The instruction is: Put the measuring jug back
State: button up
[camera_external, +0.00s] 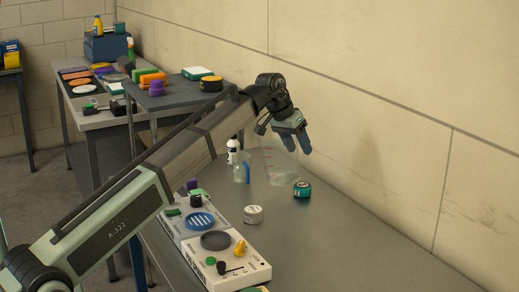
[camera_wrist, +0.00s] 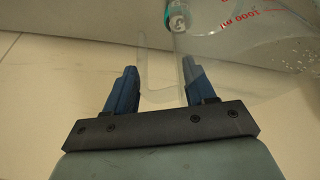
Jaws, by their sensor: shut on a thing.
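The measuring jug (camera_external: 282,165) is clear plastic with red markings and stands out faintly against the grey bench and wall. In the wrist view the jug (camera_wrist: 240,60) fills the upper right, with red "1000 ml" lettering, and its clear handle runs down between my fingers. My gripper (camera_external: 298,146), with blue fingers, is at the jug's upper right side. In the wrist view my gripper (camera_wrist: 158,88) is shut on the jug's handle. I cannot tell whether the jug's base touches the bench.
A teal tin (camera_external: 302,189) and a white tin (camera_external: 253,214) stand near the jug. A clear beaker (camera_external: 241,168) with blue and a white bottle (camera_external: 233,150) stand to its left. White trays (camera_external: 232,268) hold several items. The bench's right front (camera_external: 350,250) is bare; a wall runs behind.

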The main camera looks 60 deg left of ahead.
jog(key=shift+w+d+f+m+g+y, duration=0.1)
jog(key=shift+w+d+m+g+y, duration=0.1)
jog(key=shift+d+y, duration=0.25)
jog(key=shift+w+d+f+m+g+y, duration=0.1)
jog(key=shift+w+d+g+y, duration=0.1)
jog(key=shift+d+y, duration=0.2)
